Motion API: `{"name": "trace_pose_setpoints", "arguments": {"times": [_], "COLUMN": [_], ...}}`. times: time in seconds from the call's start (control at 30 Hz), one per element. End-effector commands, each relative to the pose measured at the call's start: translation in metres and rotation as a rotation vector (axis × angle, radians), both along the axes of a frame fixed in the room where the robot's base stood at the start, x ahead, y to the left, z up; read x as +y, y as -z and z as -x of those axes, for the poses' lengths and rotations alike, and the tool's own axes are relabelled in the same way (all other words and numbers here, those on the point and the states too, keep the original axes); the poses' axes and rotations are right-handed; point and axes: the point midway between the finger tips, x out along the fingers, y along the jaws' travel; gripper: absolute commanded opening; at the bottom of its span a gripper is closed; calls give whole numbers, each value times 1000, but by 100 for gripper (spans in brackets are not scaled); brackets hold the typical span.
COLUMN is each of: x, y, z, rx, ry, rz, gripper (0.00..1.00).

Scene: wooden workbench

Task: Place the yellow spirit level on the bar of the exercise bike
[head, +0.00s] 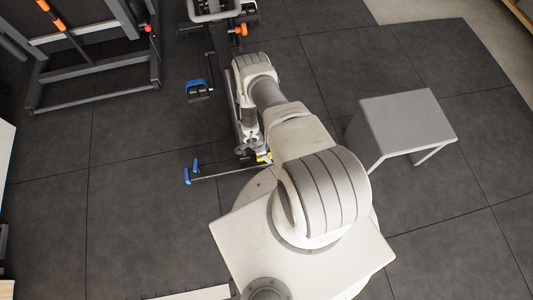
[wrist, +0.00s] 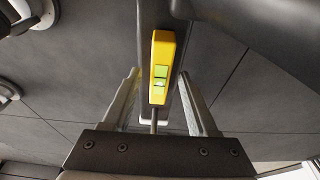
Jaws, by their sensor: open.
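The yellow spirit level (wrist: 163,50), with a green vial window, shows in the wrist view, lengthwise along a dark grey bar (wrist: 157,10) of the exercise bike. Whether its whole length rests on the bar cannot be told. My gripper (wrist: 158,74) is open, with one finger on each side of the level's near end and visible gaps to both. In the head view only a small bit of yellow (head: 263,157) shows beside my arm. The exercise bike's lower bar (head: 225,174), with blue end caps, runs beside it; my arm hides part of the bike.
A blue-topped pedal (head: 198,90) sticks out left of the bike. A grey table (head: 408,120) stands to the right. A dark-framed exercise machine (head: 95,70) stands at the upper left. The tiled floor (head: 130,210) at the lower left is clear.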

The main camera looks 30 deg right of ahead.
Motion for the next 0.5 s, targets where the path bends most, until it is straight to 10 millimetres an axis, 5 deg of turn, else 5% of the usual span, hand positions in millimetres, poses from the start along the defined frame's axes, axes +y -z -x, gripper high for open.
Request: {"name": "trace_pose_setpoints", "arguments": {"times": [0.17,0.5], "x": [1,19], "y": [-8,-77], "z": [-1,-6], "rx": [0,-1], "ry": [-1,-2], "rz": [0,-1], "gripper": [59,59]}}
